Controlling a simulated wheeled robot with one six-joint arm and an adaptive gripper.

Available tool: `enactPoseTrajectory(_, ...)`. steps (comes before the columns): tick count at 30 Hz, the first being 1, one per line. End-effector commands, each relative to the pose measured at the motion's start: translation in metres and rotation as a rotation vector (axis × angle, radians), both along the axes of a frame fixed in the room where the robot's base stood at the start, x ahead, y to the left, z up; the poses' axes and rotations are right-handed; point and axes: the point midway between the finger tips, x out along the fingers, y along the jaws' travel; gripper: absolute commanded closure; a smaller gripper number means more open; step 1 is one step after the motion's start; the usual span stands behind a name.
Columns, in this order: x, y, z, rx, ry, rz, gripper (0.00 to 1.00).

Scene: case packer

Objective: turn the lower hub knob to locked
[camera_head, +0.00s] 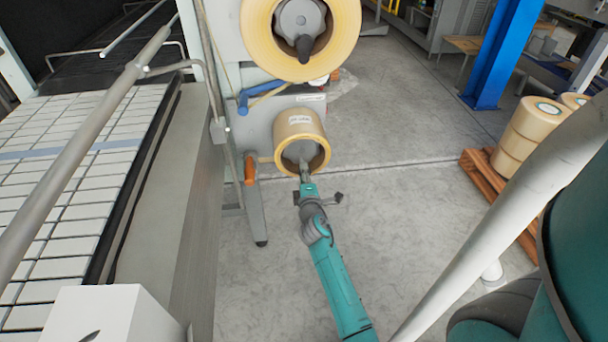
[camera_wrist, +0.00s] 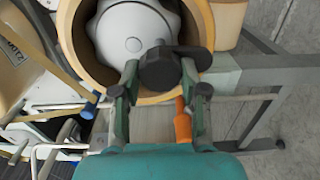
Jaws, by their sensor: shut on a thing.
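The lower hub (camera_head: 299,151) is a grey disc inside a tan tape roll (camera_head: 297,121). In the wrist view the grey hub (camera_wrist: 128,32) fills the roll's core. The dark lower hub knob (camera_wrist: 160,68) sits between my gripper's fingertips, with an arm of it reaching right in that view. My gripper (camera_head: 305,172) is shut on this knob; in the wrist view its two fingers (camera_wrist: 160,76) flank it. The head view hides most of the knob behind my gripper, and I cannot read any lock marking.
Above is a larger tape roll (camera_head: 347,32) with its own dark knob (camera_head: 304,48). An orange handle (camera_head: 250,168) hangs left of the lower roll. A conveyor (camera_head: 70,190) runs on the left. A pallet (camera_head: 487,179) with tape rolls stands right; the floor between is clear.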

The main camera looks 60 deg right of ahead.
Motion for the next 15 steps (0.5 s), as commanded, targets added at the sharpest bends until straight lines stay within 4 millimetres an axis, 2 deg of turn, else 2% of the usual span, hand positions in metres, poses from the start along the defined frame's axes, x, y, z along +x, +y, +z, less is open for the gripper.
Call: enactPoseTrajectory(15,0.0001,0.0009,-0.0015,-0.028,0.036,0.001,0.91)
